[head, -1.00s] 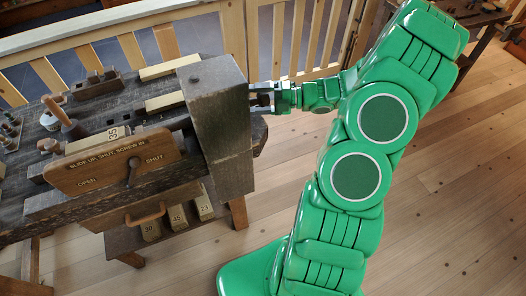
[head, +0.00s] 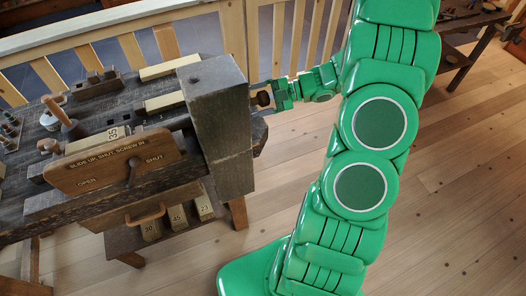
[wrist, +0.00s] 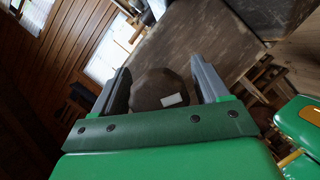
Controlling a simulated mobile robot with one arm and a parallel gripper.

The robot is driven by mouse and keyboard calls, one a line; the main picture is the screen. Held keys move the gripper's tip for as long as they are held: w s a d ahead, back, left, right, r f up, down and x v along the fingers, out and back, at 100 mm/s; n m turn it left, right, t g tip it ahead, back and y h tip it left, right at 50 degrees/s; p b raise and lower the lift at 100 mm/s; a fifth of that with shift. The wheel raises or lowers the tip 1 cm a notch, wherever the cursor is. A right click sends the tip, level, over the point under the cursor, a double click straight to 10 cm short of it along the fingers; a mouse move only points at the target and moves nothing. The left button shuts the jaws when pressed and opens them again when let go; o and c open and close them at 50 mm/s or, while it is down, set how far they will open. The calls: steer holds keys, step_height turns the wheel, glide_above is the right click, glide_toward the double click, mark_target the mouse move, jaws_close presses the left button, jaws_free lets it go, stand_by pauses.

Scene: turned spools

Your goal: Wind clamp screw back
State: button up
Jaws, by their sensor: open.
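The clamp screw's brown faceted wooden knob (head: 263,98) sticks out at the right side of the big grey-brown wooden block (head: 218,135) at the bench end. My gripper (head: 267,95) is at this knob, coming from the right. In the wrist view the knob (wrist: 155,90) shows its end face with a small white mark, between the two grey jaws of my gripper (wrist: 160,65). The jaws are open, one on each side, with a gap visible on the right. The screw's shaft is hidden behind the knob.
A wooden board (head: 115,163) marked "SLIDE UP, SHUT, SCREW IN" with a lever at its SHUT side is on the bench front. Numbered blocks (head: 178,216) lie on the shelf below. A wooden railing (head: 160,42) runs behind.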

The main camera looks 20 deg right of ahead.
steer(key=v, duration=0.8)
steer(key=s+a+r+m+g+h, duration=0.4)
steer(key=s+a+m, duration=0.4)
steer(key=s+m, duration=0.4)
steer(key=s+a+r+m+g+h, duration=0.4)
steer(key=s+a+r+m+h, duration=0.3)
steer(key=m, duration=1.6)
steer(key=shift+s+a+m, duration=0.3)
steer(key=shift+s+a, duration=0.55)
steer(key=shift+s, duration=1.9)
steer(key=shift+r, duration=0.1)
